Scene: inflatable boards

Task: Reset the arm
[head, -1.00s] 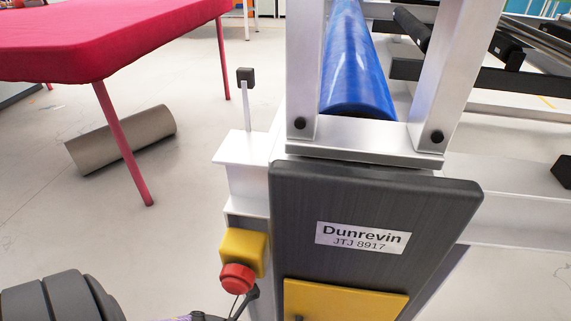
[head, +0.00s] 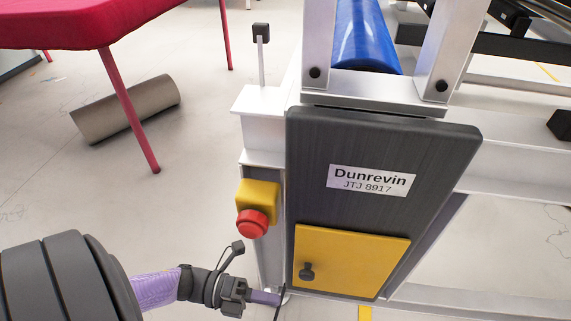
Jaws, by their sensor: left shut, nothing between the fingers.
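My left arm comes in from the lower left with a dark joint and a purple link. My left gripper (head: 262,297) is at its end, low in the head view, just left of the machine's yellow door. Its fingers are shut and nothing shows between them. A red button (head: 252,224) on a yellow box (head: 258,199) sits above it, apart from it. My right gripper is not in view.
A dark grey machine panel (head: 375,152) labelled Dunrevin JTJ 8917 has a yellow door (head: 352,262) with a black knob. A blue roller (head: 366,40) lies behind.

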